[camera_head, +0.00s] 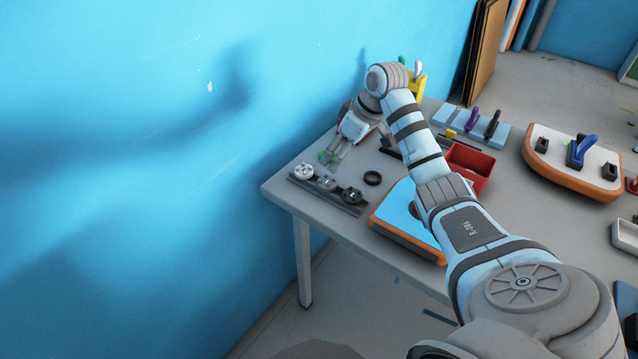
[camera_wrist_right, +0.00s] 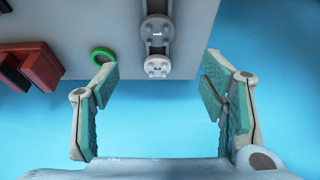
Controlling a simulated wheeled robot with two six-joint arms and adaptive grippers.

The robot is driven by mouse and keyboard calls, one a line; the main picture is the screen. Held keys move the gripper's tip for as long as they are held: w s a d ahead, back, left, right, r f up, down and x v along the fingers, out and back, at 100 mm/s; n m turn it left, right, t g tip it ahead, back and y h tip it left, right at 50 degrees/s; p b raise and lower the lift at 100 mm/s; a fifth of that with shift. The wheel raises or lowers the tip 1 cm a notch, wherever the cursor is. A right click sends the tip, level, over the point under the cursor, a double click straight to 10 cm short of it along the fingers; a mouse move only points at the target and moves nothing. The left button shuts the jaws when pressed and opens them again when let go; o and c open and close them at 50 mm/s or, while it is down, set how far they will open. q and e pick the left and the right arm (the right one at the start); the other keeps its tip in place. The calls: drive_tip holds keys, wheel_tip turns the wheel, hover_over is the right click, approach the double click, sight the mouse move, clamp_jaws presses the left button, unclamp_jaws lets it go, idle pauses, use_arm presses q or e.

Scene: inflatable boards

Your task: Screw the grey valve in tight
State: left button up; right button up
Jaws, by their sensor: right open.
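A dark rack (camera_head: 335,197) near the table's left end holds a row of round valves: a white one (camera_head: 303,171), a grey one (camera_head: 326,183) in the middle and a black one (camera_head: 352,195). In the wrist view two pale valves show, a nearer one (camera_wrist_right: 157,67) and a farther one (camera_wrist_right: 156,29); the farther looks like the grey one. My right gripper (camera_head: 332,157) is open and empty, beyond the rack on the wall side; its fingers (camera_wrist_right: 162,100) stand wide apart with nothing between them. My left gripper is not in view.
A blue-topped board with an orange edge (camera_head: 392,225) lies right of the rack, partly behind my arm. A black ring (camera_head: 372,178) lies beside the rack. A red bin (camera_head: 480,160) stands farther right. A green ring (camera_wrist_right: 103,55) shows in the wrist view. The blue wall is close by.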

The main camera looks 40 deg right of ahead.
hover_over(331, 184)
drive_tip(key=s, duration=0.2)
wheel_tip(331, 184, down, 6)
drive_tip(key=shift+w+f+b, duration=0.15)
drive_tip(key=shift+f+b, duration=0.05)
drive_tip(key=shift+b, duration=0.25)
drive_tip(key=x, duration=0.4)
drive_tip(key=b+x, duration=0.1)
drive_tip(key=x, duration=0.1)
drive_tip(key=shift+s+d+f, duration=0.1)
drive_tip(key=shift+s+d, duration=0.1)
drive_tip(key=shift+d, duration=0.2)
drive_tip(key=shift+c, duration=0.8)
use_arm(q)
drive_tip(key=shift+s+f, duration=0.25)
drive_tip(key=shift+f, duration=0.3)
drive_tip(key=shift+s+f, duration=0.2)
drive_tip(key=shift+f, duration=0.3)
use_arm(e)
drive_tip(key=c, duration=1)
